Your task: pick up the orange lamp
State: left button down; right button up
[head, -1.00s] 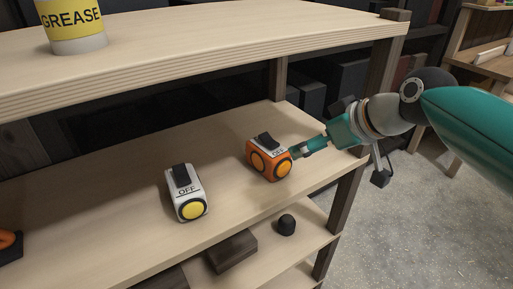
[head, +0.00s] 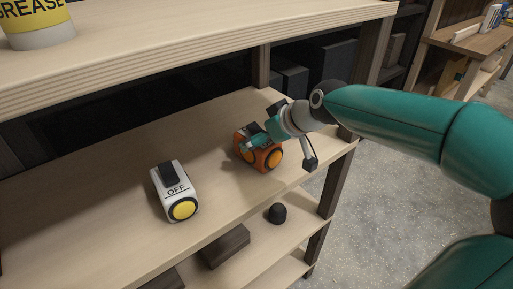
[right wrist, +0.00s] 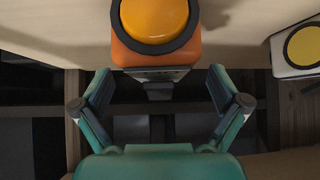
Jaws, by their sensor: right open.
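The orange lamp (head: 264,160) is a boxy lamp with round orange lenses, standing on the middle shelf (head: 110,205). My right gripper (head: 252,142) reaches it from the right and hides part of its top and back. In the right wrist view the orange lamp (right wrist: 122,50) is at the top centre, with a big orange lens. There the right gripper (right wrist: 160,78) is open, its fingers spread to either side of the lamp's lower part. I cannot tell whether they touch it. My left gripper is not in view.
A white lamp (head: 170,192) with a yellow lens and "OFF" marking stands left of the orange one. A grease tin (head: 40,38) stands on the upper shelf (head: 210,45) above. A black knob-like object (head: 277,213) and a dark block (head: 226,248) are on the lower shelf.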

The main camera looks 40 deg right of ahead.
jog(key=shift+x, duration=2.7)
jog(key=shift+s+f, duration=0.1)
jog(key=shift+s, duration=0.1)
jog(key=shift+d, duration=0.1)
jog(key=shift+c, duration=0.3)
